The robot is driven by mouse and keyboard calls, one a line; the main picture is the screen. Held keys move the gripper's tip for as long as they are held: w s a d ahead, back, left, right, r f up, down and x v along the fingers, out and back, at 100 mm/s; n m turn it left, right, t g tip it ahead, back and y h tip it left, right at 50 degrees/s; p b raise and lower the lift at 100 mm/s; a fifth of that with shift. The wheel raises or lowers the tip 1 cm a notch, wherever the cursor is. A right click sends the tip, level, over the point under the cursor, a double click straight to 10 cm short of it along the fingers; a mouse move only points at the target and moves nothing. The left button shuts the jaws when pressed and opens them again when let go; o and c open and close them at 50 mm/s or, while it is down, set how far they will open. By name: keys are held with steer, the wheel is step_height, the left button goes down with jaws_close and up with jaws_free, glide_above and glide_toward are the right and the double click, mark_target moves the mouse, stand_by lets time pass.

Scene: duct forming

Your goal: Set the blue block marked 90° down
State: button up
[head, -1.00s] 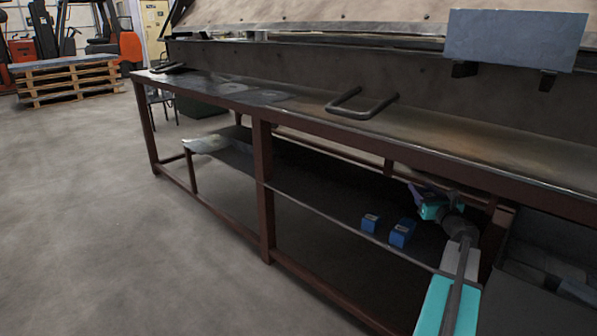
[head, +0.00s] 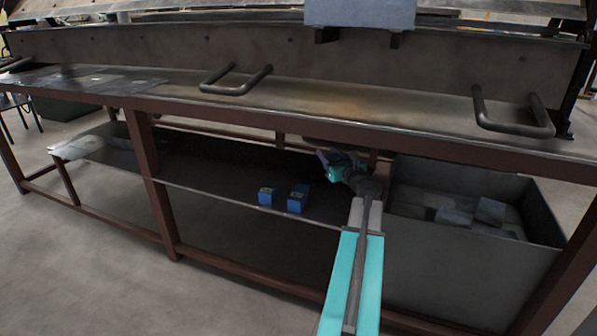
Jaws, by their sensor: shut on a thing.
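My gripper (head: 325,163), teal with dark purple parts at its tip, is shut and reaches under the bench top, above the lower shelf (head: 215,185). It is shut on a block that is largely hidden by the gripper; I cannot read its marking. Two blue blocks stand side by side on the shelf just left of the gripper: a smaller one (head: 266,197) and a larger one (head: 298,199). Their small labels are too small to read. The gripper is apart from both of them.
A grey bin (head: 450,262) with several grey pieces stands right of the shelf. The bench top (head: 330,110) runs close above my arm, with a bench leg (head: 150,175) to the left. The shelf's left stretch is mostly clear, with sheets at its far end.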

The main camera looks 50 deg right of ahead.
steer(key=shift+f+b, duration=0.95)
steer(key=shift+f, duration=1.25)
steer(key=shift+f+b, duration=1.35)
steer(key=shift+f, duration=1.15)
steer(key=shift+f, duration=0.1)
steer(key=o, duration=1.4)
steer(key=shift+p+v, duration=1.4)
steer(key=shift+v, duration=2.4)
